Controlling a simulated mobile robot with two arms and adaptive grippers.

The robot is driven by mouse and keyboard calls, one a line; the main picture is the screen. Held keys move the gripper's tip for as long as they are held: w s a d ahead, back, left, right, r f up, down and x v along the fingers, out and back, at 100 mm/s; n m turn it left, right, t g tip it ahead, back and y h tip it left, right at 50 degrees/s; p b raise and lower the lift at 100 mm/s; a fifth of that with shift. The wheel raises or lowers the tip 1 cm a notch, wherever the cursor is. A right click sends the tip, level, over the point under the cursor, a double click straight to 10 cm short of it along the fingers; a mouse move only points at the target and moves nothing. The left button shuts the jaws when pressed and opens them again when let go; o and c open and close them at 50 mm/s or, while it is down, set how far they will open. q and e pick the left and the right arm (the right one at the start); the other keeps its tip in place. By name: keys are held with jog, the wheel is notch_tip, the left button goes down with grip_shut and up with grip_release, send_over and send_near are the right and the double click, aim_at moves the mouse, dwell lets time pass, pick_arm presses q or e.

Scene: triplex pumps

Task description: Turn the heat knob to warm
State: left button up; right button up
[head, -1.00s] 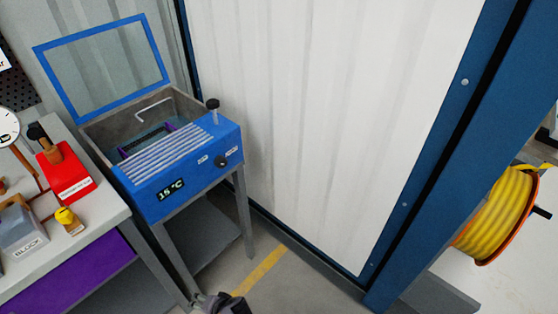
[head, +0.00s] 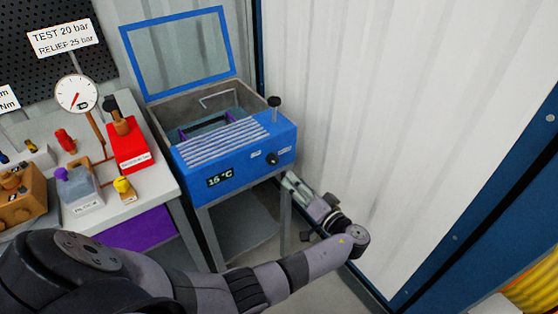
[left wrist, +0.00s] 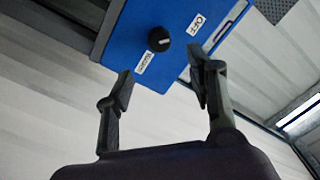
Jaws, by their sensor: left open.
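The heat knob (head: 272,158) is a small black round knob on the front of a blue heated bath (head: 225,165), with a small white label on each side of it. The bath's display reads 15 °C and its framed lid stands open. In the left wrist view the knob (left wrist: 158,39) has a pale pointer mark and sits between a label by its lower left and one by its upper right. My left gripper (head: 289,181) is just below and right of the bath's front, apart from the knob. In the left wrist view its fingers (left wrist: 160,88) are spread and empty, below the knob.
A black-topped post (head: 274,108) rises from the bath's right corner. A workbench (head: 155,195) to the left carries a gauge (head: 76,94), a red block (head: 128,150) and several fittings. A corrugated white wall (head: 370,120) stands close on the right.

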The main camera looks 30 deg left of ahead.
aim_at(276, 161)
pick_arm(q)
jog(key=p+x, duration=0.1)
jog(key=x, duration=0.9)
jog(key=shift+w+a, duration=0.1)
jog(key=shift+a, duration=0.15)
jog(key=shift+c, duration=0.6)
jog(key=c, duration=1)
